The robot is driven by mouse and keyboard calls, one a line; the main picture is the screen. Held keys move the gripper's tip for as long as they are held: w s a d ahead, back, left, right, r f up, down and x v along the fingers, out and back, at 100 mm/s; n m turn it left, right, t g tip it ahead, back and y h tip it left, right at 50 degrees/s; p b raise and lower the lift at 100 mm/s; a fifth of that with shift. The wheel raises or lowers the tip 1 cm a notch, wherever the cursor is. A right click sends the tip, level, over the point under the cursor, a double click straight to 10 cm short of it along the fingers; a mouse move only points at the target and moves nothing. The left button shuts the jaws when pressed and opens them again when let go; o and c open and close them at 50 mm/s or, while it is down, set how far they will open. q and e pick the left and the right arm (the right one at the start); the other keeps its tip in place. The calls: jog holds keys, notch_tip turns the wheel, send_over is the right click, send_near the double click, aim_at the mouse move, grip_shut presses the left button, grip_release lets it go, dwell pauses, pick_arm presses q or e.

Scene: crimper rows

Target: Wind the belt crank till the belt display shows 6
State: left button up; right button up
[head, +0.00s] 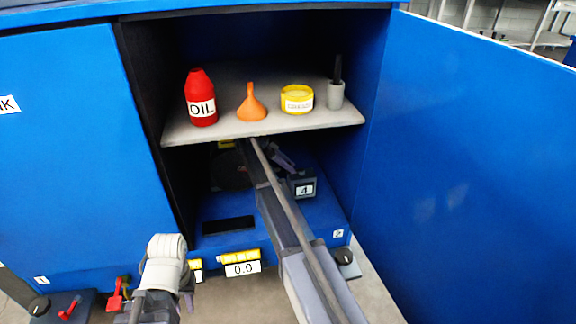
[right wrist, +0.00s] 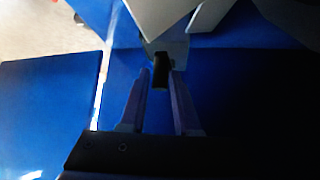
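A dark box with a white display reading 4 (head: 304,190) stands inside the blue cabinet, below the shelf. In the right wrist view, the two fingers of my right gripper (right wrist: 160,74) lie on either side of a short black handle (right wrist: 161,78). I cannot tell whether they press on it. The crank itself is not clear in the head view. My left gripper (head: 187,288) is low in front of the cabinet; its fingertips are not clear.
The grey shelf (head: 270,133) above my right arm holds a red oil bottle (head: 201,100), an orange funnel (head: 251,105), a yellow tin (head: 297,98) and a grey cup (head: 336,95). A display reading 0.0 (head: 242,269) is on the front edge. The open blue door (head: 470,170) stands at right.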

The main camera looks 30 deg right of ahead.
jog(key=o, duration=0.3)
